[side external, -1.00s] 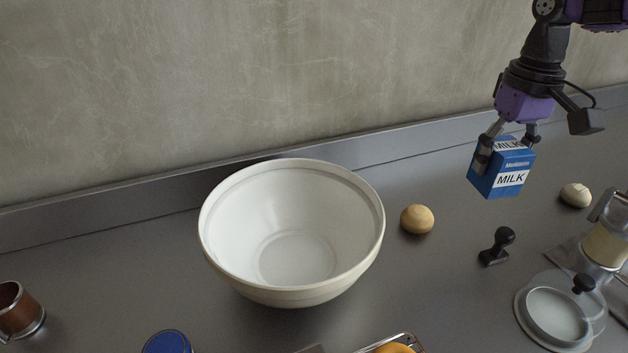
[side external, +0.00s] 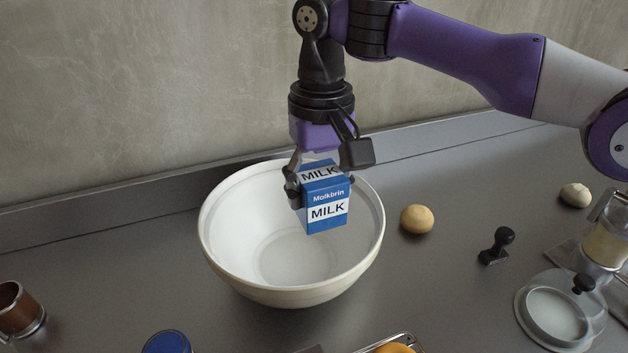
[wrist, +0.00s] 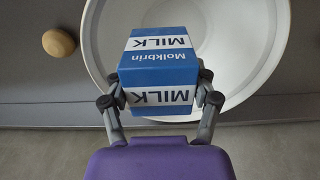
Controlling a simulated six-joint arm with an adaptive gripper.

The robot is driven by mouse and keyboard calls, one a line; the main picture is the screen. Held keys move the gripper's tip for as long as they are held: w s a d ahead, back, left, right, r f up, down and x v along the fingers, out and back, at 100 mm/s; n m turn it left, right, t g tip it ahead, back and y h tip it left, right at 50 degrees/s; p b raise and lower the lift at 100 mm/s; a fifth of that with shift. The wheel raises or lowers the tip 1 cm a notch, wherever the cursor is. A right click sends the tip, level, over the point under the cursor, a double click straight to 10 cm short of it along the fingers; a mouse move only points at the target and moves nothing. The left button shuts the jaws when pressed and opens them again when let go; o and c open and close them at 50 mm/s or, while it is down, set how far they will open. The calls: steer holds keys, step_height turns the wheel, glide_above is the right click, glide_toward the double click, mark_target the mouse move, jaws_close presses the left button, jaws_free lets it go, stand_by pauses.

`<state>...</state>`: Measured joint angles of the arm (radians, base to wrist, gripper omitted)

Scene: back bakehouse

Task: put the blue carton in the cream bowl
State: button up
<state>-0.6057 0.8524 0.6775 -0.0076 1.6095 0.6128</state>
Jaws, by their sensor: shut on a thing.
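The blue carton (side external: 326,201) is a milk carton with white "MILK" labels. My gripper (side external: 318,186) is shut on it, one finger on each side, and holds it up in the air. In the side view the carton appears over the cream bowl (side external: 222,265), in front of its right half. The bowl is wide, white inside and looks empty. In the wrist view the carton (wrist: 158,72) sits between my fingertips (wrist: 160,95), and the bowl (wrist: 268,40) lies behind it. The carton hides part of the bowl's inside.
A round tan bun (side external: 417,219) lies just right of the bowl. A black tamper (side external: 496,246), a glass lid (side external: 558,310) and a pale bun (side external: 575,195) are farther right. A brown cup (side external: 18,310) and a blue lid (side external: 167,342) stand at the front left. The wall is behind.

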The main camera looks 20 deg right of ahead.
step_height(320, 180, down, 9)
steer(key=shift+f, duration=0.1)
stand_by(0.3)
steer(key=shift+f, duration=0.2)
steer(key=o, duration=1.3)
